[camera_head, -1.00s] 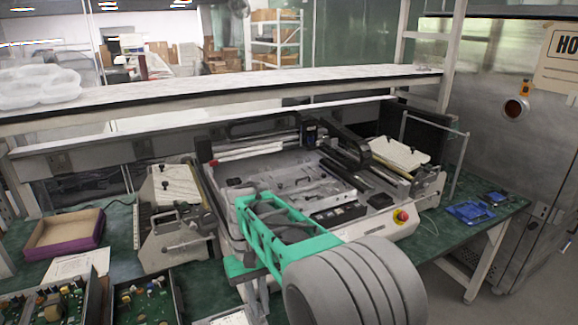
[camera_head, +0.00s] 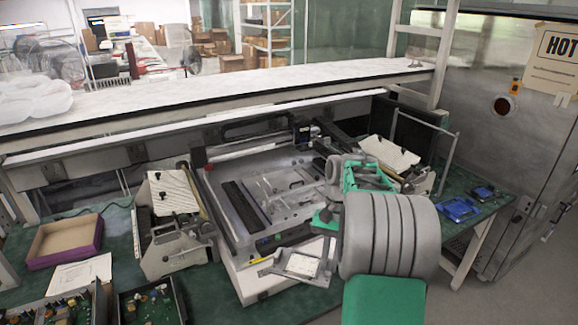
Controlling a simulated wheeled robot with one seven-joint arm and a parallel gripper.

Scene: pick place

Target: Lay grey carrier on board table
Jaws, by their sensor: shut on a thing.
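The grey carrier (camera_head: 302,264) is a flat frame with a pale middle. It hangs in front of the lower front edge of the bench machine. My gripper (camera_head: 326,232) is shut on the carrier, near its upper right side. The fingertips are small here and partly merge with the carrier. The board table (camera_head: 285,180) appears to be the flat grey bed inside the machine, behind and above the carrier in the picture. My green and grey arm hides the machine's right front. I cannot tell the carrier's exact height.
The gantry head (camera_head: 303,135) stands over the back of the bed. A metal fixture (camera_head: 178,235) stands left of the machine, with a cardboard tray (camera_head: 65,240) farther left. Blue items (camera_head: 458,209) lie at right. A long shelf (camera_head: 210,90) runs above the machine.

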